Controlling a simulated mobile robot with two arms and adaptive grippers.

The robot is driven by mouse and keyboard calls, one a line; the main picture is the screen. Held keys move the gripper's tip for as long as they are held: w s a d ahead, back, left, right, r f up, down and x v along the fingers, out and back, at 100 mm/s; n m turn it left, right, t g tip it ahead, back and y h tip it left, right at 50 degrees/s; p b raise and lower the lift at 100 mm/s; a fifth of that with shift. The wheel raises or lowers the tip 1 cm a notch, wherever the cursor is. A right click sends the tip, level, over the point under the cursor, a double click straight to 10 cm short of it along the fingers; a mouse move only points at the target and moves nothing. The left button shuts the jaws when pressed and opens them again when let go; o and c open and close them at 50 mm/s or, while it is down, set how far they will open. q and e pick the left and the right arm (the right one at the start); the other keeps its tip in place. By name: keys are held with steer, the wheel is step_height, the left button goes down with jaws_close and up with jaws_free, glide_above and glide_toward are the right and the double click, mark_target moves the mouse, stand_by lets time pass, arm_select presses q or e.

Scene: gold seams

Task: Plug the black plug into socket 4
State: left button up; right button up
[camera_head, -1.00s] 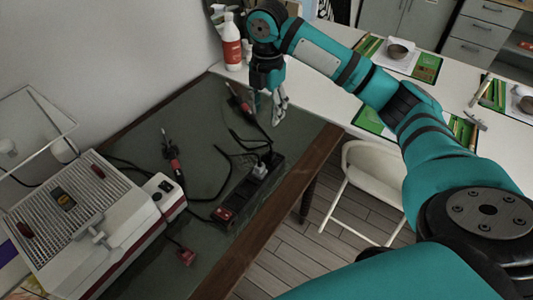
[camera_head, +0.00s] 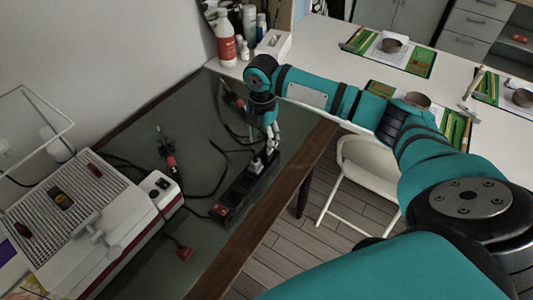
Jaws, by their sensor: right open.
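The black power strip (camera_head: 236,194) lies slantwise on the dark green table top, with a red part at its near end. A pale grey plug (camera_head: 257,167) stands in its far part. My right gripper (camera_head: 271,147) points down at the strip's far end, close beside the pale plug. Its fingers are small in view and nothing shows clearly between them; I cannot tell whether it touches anything. I cannot make out the black plug for certain among the black cables (camera_head: 220,152) left of the gripper. Socket numbers are too small to read. My left gripper is not in view.
A red plug (camera_head: 184,253) lies near a white-and-red machine (camera_head: 95,225) at left. A red-and-black tool (camera_head: 168,153) lies on the table. Bottles (camera_head: 226,40) stand at the back. The wooden edge (camera_head: 262,233) bounds the table, with a white chair (camera_head: 365,170) beyond.

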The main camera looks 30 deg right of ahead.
mark_target(264, 152)
steer(key=shift+s+f+p, duration=0.15)
steer(key=shift+f+p, duration=0.05)
steer(key=shift+f, duration=1.15)
steer(key=shift+s+f+p, duration=0.15)
steer(key=shift+f+p, duration=0.05)
steer(key=shift+f, duration=1.15)
jaws_close()
